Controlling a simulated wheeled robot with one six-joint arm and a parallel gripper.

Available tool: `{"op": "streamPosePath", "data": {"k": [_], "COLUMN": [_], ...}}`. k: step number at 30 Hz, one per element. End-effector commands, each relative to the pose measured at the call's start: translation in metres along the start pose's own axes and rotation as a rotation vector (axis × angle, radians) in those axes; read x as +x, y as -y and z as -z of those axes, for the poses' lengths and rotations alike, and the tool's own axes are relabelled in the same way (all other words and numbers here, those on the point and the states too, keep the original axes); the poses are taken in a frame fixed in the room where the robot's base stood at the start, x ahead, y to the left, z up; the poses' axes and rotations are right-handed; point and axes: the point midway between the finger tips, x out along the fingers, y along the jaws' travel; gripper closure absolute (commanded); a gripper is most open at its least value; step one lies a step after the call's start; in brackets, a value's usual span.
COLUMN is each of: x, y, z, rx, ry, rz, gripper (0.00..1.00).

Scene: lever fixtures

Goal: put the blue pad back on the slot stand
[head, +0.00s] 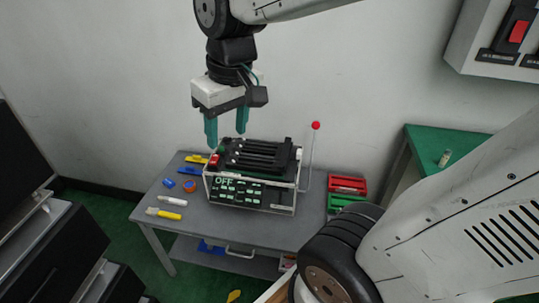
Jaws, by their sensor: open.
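My gripper (227,128) hangs above the left part of the grey table, with its two teal fingers apart and nothing between them. Below it and slightly right is a black slotted unit (262,155) on a clear-framed box, which may be the slot stand; I cannot be sure. A small flat blue piece (168,183) lies on the table left of the box, apart from the gripper. A bigger blue thing (210,247) is on the lower shelf. I cannot tell which of these is the blue pad.
A thin rod with a red ball (315,126) rises right of the box. Red (347,185) and green (345,201) bins stand at the table's right. Yellow (163,213) and white (172,201) markers lie at the left front. A green-topped table (430,145) is at the right.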

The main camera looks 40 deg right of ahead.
Motion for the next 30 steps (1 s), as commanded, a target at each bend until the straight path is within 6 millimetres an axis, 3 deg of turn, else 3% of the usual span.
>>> {"op": "streamPosePath", "data": {"k": [3, 9, 14, 30], "x": [-0.006, -0.004, -0.003, -0.003], "y": [-0.001, -0.003, -0.004, -0.004], "z": [-0.046, -0.093, -0.104, -0.104], "rx": [0.024, 0.055, 0.065, 0.064], "ry": [0.011, 0.035, 0.042, 0.042], "rz": [-0.02, -0.044, -0.05, -0.05], "gripper": [0.49, 0.49, 0.49, 0.49]}}
